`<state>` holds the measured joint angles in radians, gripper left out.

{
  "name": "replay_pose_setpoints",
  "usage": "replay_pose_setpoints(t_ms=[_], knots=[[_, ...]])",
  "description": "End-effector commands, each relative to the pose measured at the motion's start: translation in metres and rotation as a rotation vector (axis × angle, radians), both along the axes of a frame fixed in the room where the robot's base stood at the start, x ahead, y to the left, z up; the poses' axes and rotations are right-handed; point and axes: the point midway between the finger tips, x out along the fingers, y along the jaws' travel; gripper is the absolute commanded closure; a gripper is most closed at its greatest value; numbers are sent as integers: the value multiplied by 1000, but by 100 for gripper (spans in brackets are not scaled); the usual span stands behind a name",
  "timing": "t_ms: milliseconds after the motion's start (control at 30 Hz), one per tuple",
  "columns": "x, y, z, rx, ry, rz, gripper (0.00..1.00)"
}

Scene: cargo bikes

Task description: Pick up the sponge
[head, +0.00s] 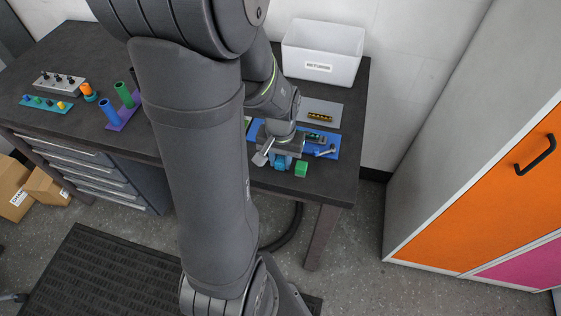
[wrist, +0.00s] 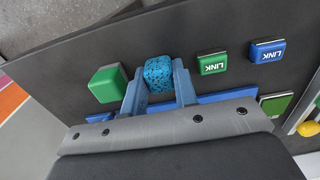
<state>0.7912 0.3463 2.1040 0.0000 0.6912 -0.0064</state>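The sponge (wrist: 158,72) is a blue block with dark speckles. In the wrist view it sits between the tips of my gripper's (wrist: 159,84) two blue fingers, one on each side, and fills nearly all the space between them. I cannot tell whether the fingers press on it or a thin gap is left. In the head view my gripper (head: 281,162) is low over the front edge of the dark bench, and the arm and fingers mostly hide the sponge.
A green block (head: 301,169) stands close beside my gripper. A blue board (head: 333,146) lies just behind, and a white bin (head: 322,53) stands at the back. In the wrist view, a green LINK block (wrist: 211,63) and a blue LINK block (wrist: 267,51) lie right of the sponge.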

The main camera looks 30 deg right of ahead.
Motion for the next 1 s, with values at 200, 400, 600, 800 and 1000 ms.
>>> replay_pose_setpoints(t_ms=[200, 400, 600, 800, 1000], knots=[[0, 0, 0, 0, 0, 0, 98], [0, 0, 4, -1, -1, 0, 98], [0, 0, 22, -4, -4, 0, 98], [-18, -6, 53, -4, -4, -8, 98], [-59, -18, 77, -4, -2, -8, 98]])
